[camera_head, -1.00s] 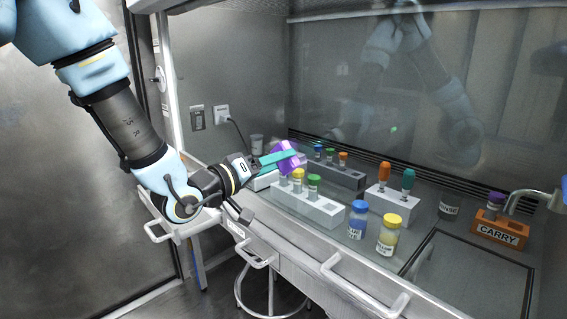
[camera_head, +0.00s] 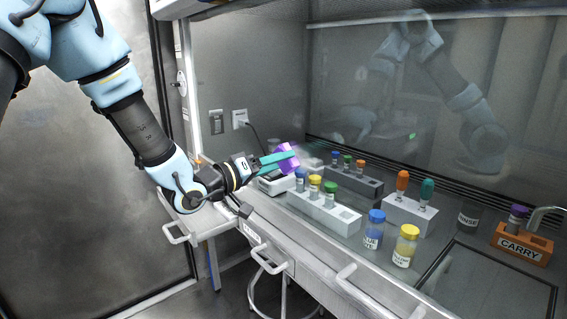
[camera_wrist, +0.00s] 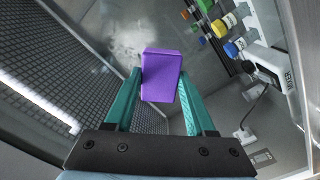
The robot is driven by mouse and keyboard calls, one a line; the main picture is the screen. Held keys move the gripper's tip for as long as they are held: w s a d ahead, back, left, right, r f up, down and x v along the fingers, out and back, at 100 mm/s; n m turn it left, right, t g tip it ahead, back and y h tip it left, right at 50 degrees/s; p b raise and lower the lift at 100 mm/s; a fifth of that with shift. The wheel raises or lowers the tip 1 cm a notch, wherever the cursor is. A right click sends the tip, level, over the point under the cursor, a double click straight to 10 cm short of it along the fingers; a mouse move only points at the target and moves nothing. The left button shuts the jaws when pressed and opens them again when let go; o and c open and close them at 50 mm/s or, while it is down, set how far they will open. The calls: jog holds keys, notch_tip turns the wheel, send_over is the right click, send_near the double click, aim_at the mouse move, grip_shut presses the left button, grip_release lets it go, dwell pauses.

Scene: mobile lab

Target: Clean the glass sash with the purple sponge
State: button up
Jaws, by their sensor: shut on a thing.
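My gripper (camera_head: 280,159) has teal fingers and is shut on the purple sponge (camera_head: 289,156). In the wrist view the purple sponge (camera_wrist: 161,76) stands between the two fingers, its broad face showing. The glass sash (camera_head: 350,85) is the clear pane across the cabinet front, with a faint reflection of my arm in it. A whitish smudge (camera_wrist: 124,44) shows just beyond the sponge in the wrist view. I cannot tell whether the sponge touches the glass.
A white rack (camera_head: 325,209) of capped vials is close beside the sponge. Blue-capped (camera_head: 374,232) and yellow-capped (camera_head: 404,247) bottles stand right of it. An orange CARRY holder (camera_head: 521,246) is at far right. Metal handles (camera_head: 357,292) line the cabinet's front edge.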

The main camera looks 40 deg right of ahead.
aim_at(306, 160)
jog(key=shift+s+r, duration=0.25)
jog(key=shift+s, duration=0.5)
jog(key=shift+s+r, duration=0.25)
jog(key=shift+s, duration=0.5)
jog(key=shift+s+a+b, duration=0.2)
jog(key=shift+s+b, duration=0.1)
jog(key=shift+s, duration=1.4)
jog(key=shift+s+a+b, duration=0.15)
jog(key=shift+s+b, duration=0.15)
jog(key=shift+s, duration=1.35)
jog(key=shift+d, duration=0.15)
jog(key=shift+w+d, duration=0.1)
jog(key=shift+w, duration=1.1)
jog(key=shift+w+d+r+p, duration=0.15)
jog(key=shift+w+p, duration=0.2)
jog(key=shift+w, duration=0.5)
jog(key=shift+c, duration=0.6)
jog(key=shift+w+f+p, duration=0.2)
jog(key=shift+w+p, duration=0.65)
jog(key=shift+w, duration=2.5)
